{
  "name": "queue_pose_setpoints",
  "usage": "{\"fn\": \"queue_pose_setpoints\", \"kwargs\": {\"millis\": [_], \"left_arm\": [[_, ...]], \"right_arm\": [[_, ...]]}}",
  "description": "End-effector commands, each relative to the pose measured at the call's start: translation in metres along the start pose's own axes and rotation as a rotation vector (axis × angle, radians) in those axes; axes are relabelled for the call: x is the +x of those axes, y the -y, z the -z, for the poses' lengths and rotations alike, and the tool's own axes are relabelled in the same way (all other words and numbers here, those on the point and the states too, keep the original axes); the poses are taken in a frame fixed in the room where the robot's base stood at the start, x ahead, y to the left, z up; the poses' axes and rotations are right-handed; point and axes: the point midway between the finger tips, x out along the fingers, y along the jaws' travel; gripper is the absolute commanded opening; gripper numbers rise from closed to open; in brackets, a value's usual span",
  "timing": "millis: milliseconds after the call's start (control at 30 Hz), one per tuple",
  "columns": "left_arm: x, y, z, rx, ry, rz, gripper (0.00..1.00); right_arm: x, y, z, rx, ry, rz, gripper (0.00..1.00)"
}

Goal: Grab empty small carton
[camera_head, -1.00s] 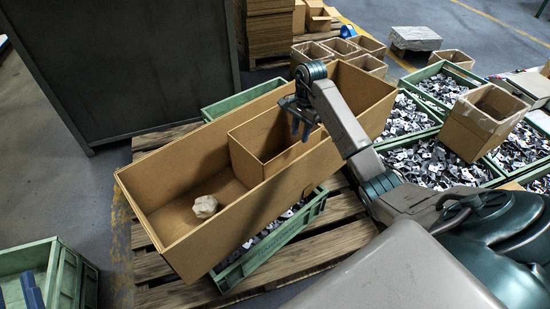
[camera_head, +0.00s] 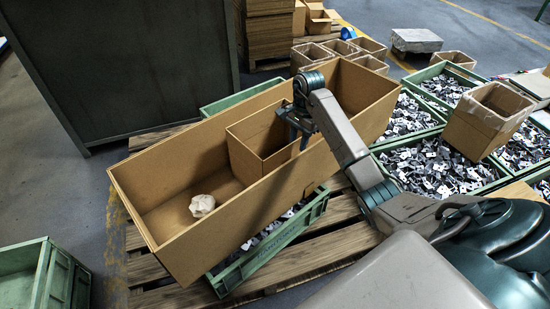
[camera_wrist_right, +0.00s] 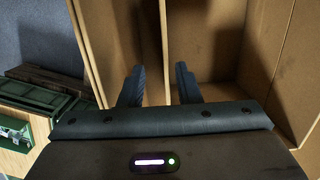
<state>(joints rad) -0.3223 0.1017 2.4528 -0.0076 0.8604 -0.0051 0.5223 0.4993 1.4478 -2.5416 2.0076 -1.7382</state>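The small carton (camera_head: 246,158) is a brown open-topped box standing upright inside a long brown carton (camera_head: 220,212). Its visible interior looks empty. My right gripper (camera_head: 299,134) is open at the small carton's right end, with its fingers pointing down. In the right wrist view, the open fingers (camera_wrist_right: 158,86) are spread with a cardboard wall (camera_wrist_right: 152,45) lined up between them. I cannot tell if either finger touches it. The arm and gripper hide part of the small carton's right side. My left gripper is not in view.
A crumpled whitish lump (camera_head: 202,205) lies in the long carton's left part. The long carton rests on a green crate (camera_head: 270,246) over a wooden pallet (camera_head: 335,245). Green bins of metal parts (camera_head: 405,146) and another open carton (camera_head: 486,119) stand to the right.

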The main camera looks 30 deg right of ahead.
Motion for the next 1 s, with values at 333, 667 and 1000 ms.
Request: {"fn": "queue_pose_setpoints", "kwargs": {"millis": [333,667,1000], "left_arm": [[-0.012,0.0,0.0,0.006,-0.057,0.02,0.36],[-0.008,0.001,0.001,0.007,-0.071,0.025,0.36],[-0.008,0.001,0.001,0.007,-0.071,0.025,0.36]], "right_arm": [[0.035,0.007,0.0,-0.001,0.002,0.001,0.3],[0.051,0.007,0.0,0.0,0.0,0.0,0.3],[0.051,0.007,0.0,0.0,0.0,0.0,0.0]]}}
